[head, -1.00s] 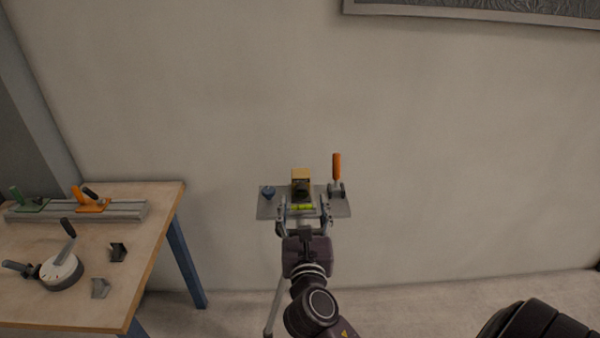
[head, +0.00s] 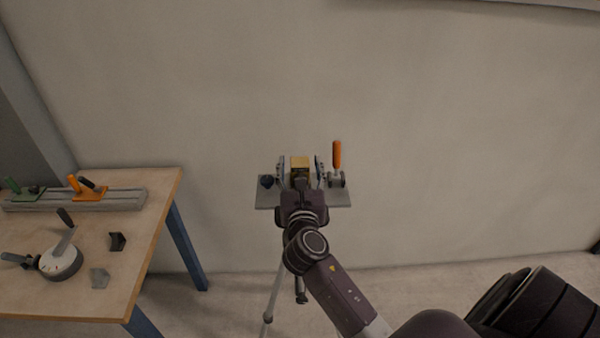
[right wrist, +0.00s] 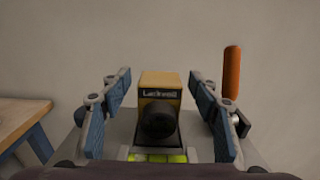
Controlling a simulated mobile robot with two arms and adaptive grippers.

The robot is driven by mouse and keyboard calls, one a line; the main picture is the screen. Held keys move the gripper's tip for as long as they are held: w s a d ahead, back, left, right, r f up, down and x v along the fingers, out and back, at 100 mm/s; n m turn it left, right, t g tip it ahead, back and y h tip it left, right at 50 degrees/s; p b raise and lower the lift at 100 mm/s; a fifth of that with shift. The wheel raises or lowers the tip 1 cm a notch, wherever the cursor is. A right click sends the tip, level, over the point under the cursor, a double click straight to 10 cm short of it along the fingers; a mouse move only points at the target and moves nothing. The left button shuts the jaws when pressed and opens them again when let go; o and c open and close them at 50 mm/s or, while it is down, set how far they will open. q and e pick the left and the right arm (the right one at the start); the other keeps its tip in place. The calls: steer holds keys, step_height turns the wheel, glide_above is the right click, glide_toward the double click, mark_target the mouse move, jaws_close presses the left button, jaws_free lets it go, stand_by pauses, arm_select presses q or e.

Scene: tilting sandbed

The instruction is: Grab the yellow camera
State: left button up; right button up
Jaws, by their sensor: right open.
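The yellow camera (head: 300,165) stands upright on a grey plate (head: 338,198) on top of a tripod (head: 269,300). In the right wrist view the camera (right wrist: 160,86) shows its dark round lens facing me. My right gripper (head: 300,168) is open, with one finger on each side of the camera. In the right wrist view the gripper (right wrist: 160,95) shows gaps between its blue finger pads and the camera's sides. My left gripper is not in view.
An orange-handled clamp (head: 337,160) stands on the plate just right of my right gripper, and a dark blue knob (head: 266,181) is at left. A wooden workbench (head: 150,215) with tools is at left. A plain wall is behind the tripod.

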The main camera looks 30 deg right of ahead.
steer(key=shift+s, duration=0.1)
steer(key=shift+c, duration=0.7)
jaws_close()
steer(key=shift+r, duration=0.1)
